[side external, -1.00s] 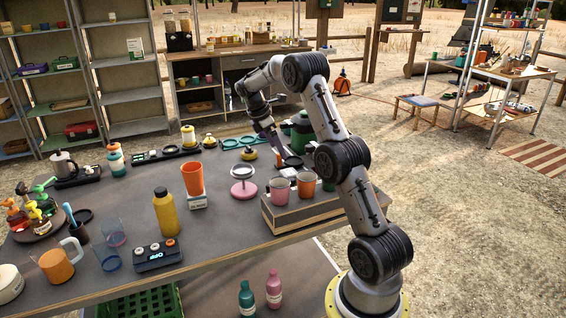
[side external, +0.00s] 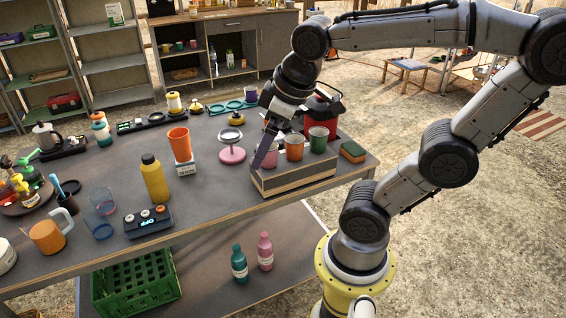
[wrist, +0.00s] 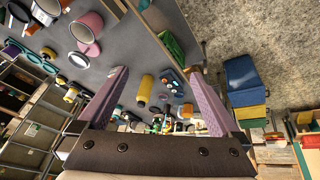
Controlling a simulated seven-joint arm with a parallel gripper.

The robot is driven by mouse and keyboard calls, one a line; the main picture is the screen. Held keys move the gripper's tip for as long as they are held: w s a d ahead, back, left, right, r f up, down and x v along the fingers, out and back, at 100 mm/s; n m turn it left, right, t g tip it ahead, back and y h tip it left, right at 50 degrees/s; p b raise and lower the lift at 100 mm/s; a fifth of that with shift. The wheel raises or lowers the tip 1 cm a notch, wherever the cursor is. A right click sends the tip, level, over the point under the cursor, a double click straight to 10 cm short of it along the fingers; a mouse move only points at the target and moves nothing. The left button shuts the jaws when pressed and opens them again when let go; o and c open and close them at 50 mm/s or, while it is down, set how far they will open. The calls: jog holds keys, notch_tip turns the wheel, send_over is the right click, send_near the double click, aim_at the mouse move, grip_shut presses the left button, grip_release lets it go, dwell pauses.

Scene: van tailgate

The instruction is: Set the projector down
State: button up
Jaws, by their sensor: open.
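I cannot pick out a projector in either view. My gripper (side external: 268,150) points down at the left end of a wooden box (side external: 300,179), close by a pink cup (side external: 270,158). I cannot tell whether it touches the cup. In the wrist view my gripper (wrist: 158,72) has its two purple fingers wide apart, with nothing held between them.
An orange cup (side external: 294,147) and a green cup (side external: 318,139) stand at the box. A red pot (side external: 323,112) is behind, and a sponge (side external: 352,151) lies right. A pink stand (side external: 231,154), yellow bottle (side external: 155,179) and knobbed device (side external: 147,221) stand left.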

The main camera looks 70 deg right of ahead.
jog(key=shift+m+t+y, duration=0.5)
jog(key=shift+m, duration=0.1)
jog(key=s+a, duration=0.1)
jog(key=s+a+f, duration=0.1)
jog(key=s, duration=0.1)
jog(key=s+a+f, duration=0.1)
jog(key=shift+s+f, duration=0.15)
dwell(0.6)
